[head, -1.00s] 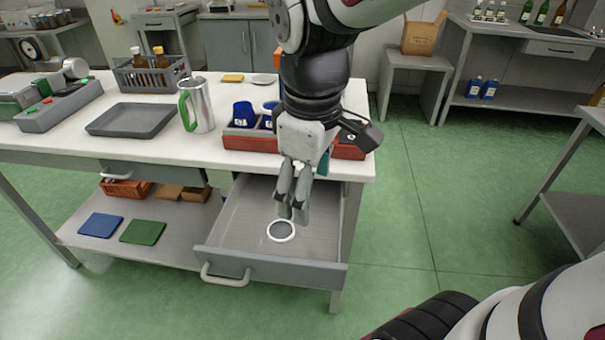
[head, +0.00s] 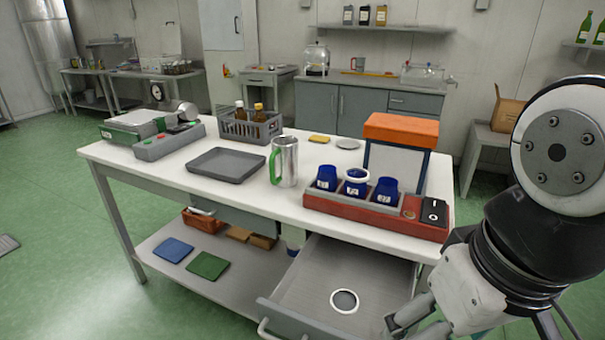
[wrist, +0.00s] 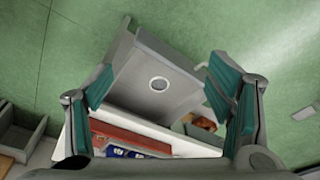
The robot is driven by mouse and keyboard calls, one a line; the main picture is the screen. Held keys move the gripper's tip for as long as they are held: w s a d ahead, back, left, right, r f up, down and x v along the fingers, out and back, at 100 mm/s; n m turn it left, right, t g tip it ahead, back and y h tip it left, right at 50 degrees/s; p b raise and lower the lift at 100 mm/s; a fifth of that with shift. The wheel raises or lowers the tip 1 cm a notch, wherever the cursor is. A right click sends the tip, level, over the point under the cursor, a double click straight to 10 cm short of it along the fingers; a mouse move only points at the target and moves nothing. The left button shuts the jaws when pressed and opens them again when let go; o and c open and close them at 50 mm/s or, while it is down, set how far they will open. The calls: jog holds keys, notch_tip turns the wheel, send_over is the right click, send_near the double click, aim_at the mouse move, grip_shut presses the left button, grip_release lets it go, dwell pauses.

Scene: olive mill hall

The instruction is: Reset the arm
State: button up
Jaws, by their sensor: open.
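My gripper (head: 418,322) is at the lower right of the head view, beside the right side of the open drawer (head: 318,275). In the wrist view its teal-padded fingers (wrist: 165,95) are spread wide with nothing between them. The drawer (wrist: 178,60) shows past the fingers, apart from them. A round white-rimmed disc with a grey middle (head: 344,301) lies on the drawer floor, and it also shows in the wrist view (wrist: 159,84). My forearm covers the right edge of the head view.
The white worktop (head: 240,190) carries a red-and-grey rack (head: 325,208) with blue cups, a steel jug (head: 288,165), a dark tray (head: 228,165) and a bottle crate (head: 240,132). An orange-topped stand (head: 400,130) is behind the rack.

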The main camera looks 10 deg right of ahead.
notch_tip(320, 180, up, 11)
jog(key=t+p, duration=0.2)
jog(key=p, duration=0.7)
jog(key=shift+d, duration=0.15)
jog(key=shift+r, duration=0.1)
